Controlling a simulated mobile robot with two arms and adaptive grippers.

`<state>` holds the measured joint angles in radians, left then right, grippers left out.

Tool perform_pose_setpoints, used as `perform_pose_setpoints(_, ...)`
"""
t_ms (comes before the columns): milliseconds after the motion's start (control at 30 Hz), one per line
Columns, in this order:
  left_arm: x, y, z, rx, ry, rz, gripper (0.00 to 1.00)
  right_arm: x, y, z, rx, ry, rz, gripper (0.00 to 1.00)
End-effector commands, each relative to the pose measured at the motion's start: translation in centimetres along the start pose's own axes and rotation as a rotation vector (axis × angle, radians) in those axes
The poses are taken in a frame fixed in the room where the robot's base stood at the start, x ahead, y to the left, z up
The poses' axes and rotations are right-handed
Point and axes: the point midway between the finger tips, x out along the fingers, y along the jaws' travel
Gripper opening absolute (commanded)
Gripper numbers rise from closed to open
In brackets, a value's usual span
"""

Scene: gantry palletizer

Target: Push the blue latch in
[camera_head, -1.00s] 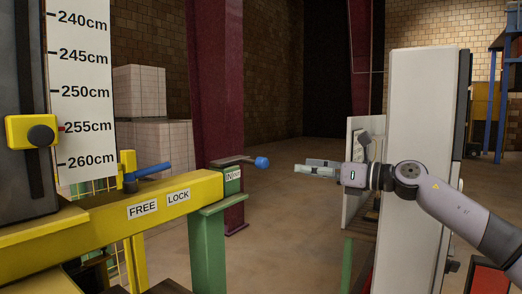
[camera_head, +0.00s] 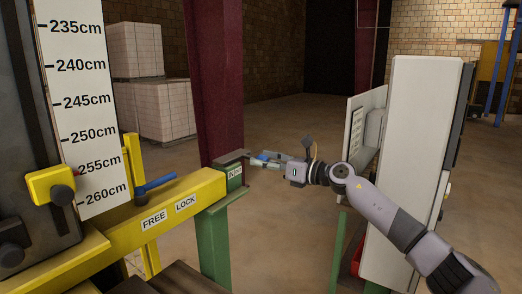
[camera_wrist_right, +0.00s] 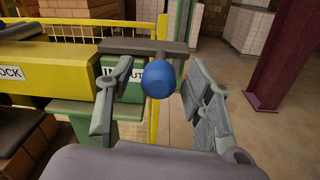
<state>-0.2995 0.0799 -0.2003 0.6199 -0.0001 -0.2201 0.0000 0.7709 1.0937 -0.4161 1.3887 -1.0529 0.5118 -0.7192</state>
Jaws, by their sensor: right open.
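A blue ball knob (camera_wrist_right: 159,79) sits on the end of a dark bar (camera_wrist_right: 145,47) at a green block (camera_wrist_right: 127,88) with a partly covered IN/OUT label. In the head view the knob (camera_head: 263,157) is partly hidden by my right gripper (camera_head: 258,161). My right gripper is open, with one finger on each side of the knob. Gaps show between knob and fingers in the wrist view. A separate blue lever (camera_head: 154,186) sits on the yellow beam (camera_head: 110,235) above the FREE and LOCK labels. My left gripper is not in view.
A green post (camera_head: 213,245) stands under the beam's end. A white cabinet (camera_head: 420,150) stands close beside my right arm. A scale board (camera_head: 82,110) with a yellow clamp (camera_head: 48,184) is at the left. Open floor lies behind the gripper.

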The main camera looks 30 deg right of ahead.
Motion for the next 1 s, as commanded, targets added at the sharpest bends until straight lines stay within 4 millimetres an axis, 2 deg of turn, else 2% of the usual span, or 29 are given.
perform_pose_setpoints(167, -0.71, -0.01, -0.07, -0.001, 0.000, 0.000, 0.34, 1.28, 0.04, 0.05, -0.002, 0.001, 0.000, 0.48)
perform_pose_setpoints(467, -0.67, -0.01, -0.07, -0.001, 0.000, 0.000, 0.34, 1.41, 0.02, -0.09, -0.002, 0.001, 0.000, 0.48)
perform_pose_setpoints(1000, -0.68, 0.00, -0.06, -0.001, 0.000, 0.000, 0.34, 1.38, 0.01, -0.07, -0.002, 0.001, 0.000, 0.12)
